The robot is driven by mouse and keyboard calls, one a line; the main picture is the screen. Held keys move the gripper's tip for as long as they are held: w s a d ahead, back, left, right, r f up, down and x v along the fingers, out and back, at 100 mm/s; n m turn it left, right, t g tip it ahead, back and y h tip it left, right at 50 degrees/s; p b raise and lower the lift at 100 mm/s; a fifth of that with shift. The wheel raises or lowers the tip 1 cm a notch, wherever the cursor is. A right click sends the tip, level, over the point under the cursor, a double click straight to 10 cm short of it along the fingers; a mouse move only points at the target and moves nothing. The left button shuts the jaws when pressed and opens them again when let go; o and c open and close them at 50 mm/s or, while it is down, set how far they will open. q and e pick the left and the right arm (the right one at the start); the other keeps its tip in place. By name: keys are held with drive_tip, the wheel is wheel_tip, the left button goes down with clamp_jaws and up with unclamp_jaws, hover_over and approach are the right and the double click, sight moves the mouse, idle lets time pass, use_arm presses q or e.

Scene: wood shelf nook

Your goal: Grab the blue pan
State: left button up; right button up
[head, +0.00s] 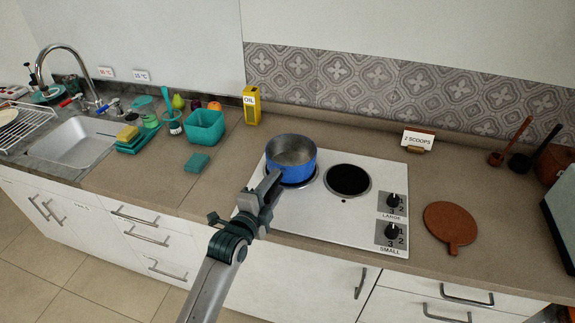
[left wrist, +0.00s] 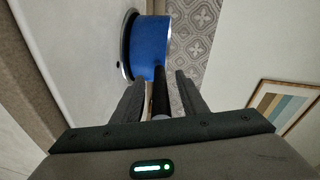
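The blue pan (head: 300,165) sits upright on the left burner of the white stovetop in the head view. Its inside looks empty. My left gripper (head: 270,182) is at the pan's near left side and covers the handle there. In the left wrist view the pan's blue side (left wrist: 151,42) is ahead, and its dark handle (left wrist: 160,92) points back between the two fingers of my left gripper (left wrist: 160,88). The fingers stand apart, one on each side of the handle, with no clear grip on it. My right gripper is not in view.
The stovetop (head: 365,222) has a bare right burner (head: 348,180) and two knobs. A brown round board (head: 450,223) lies to its right.

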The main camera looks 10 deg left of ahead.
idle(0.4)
use_arm(q)
clamp_jaws()
drive_tip(key=shift+r, duration=0.1)
drive_tip(key=shift+r+b, duration=0.4)
drive_tip(key=shift+r, duration=0.4)
wheel_tip(320, 180, up, 2)
drive_tip(key=shift+r+b, duration=0.2)
drive_tip(key=shift+b, duration=0.2)
drive_tip(key=w+d+r+b, duration=0.1)
drive_tip(key=d+r+b, duration=0.2)
drive_tip(key=d+r, duration=0.4)
drive_tip(key=d, duration=0.4)
drive_tip(key=shift+w+d, duration=0.3)
drive_tip(key=shift+w, duration=0.05)
